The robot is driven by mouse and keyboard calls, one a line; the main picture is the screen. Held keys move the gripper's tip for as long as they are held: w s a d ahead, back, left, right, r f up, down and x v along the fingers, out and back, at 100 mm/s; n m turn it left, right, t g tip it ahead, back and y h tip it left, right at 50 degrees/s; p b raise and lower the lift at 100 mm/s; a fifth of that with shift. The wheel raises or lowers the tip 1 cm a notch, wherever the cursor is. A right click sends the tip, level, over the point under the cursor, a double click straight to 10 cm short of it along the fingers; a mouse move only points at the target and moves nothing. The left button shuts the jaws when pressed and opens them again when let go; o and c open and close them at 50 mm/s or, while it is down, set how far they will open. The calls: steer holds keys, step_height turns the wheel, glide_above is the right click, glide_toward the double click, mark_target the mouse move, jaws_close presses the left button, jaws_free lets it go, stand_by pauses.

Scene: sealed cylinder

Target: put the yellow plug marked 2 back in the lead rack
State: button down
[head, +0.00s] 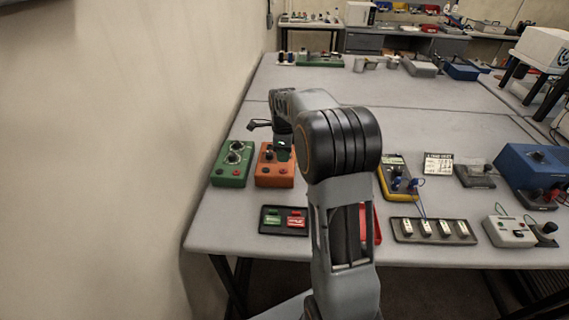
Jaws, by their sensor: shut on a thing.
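My gripper (283,150) points down over the right part of the orange box (274,178), small and dark in the head view. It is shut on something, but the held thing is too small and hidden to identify. I cannot make out a yellow plug marked 2. A dark tray with several pale upright pieces (433,241) lies near the front edge, right of my arm; I cannot tell whether it is the lead rack. A yellow box (387,165) with blue plugs stands behind it, with a blue lead running toward the tray.
A green box (231,166) stands left of the orange box. A dark panel with green and red labels (284,219) lies in front. A red thing is partly hidden behind my arm. A blue box (536,166) and a pale box (508,231) are at right. The table's middle is clear.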

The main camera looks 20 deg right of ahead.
steer(key=shift+r, duration=0.45)
steer(key=shift+p, duration=0.3)
steer(key=shift+s+d+r, duration=0.1)
steer(key=shift+d, duration=0.3)
steer(key=shift+m, duration=0.6)
steer(key=d+f+p, duration=0.1)
steer(key=d+p, duration=0.1)
steer(key=d, duration=0.4)
steer(key=s+d+f+p, duration=0.1)
steer(key=d+p, duration=0.1)
steer(key=d, duration=0.5)
steer(key=d+f+p, duration=0.1)
steer(key=d+p, duration=0.2)
steer(key=d, duration=0.3)
steer(key=shift+s+d, duration=0.3)
steer(key=shift+s, duration=0.05)
steer(key=shift+w+d+r+n, duration=0.2)
steer(key=shift+w+n, duration=0.1)
steer(key=shift+a+n, duration=0.1)
steer(key=shift+n, duration=0.3)
steer(key=shift+f+b, duration=1.8)
steer(key=shift+f, duration=1.05)
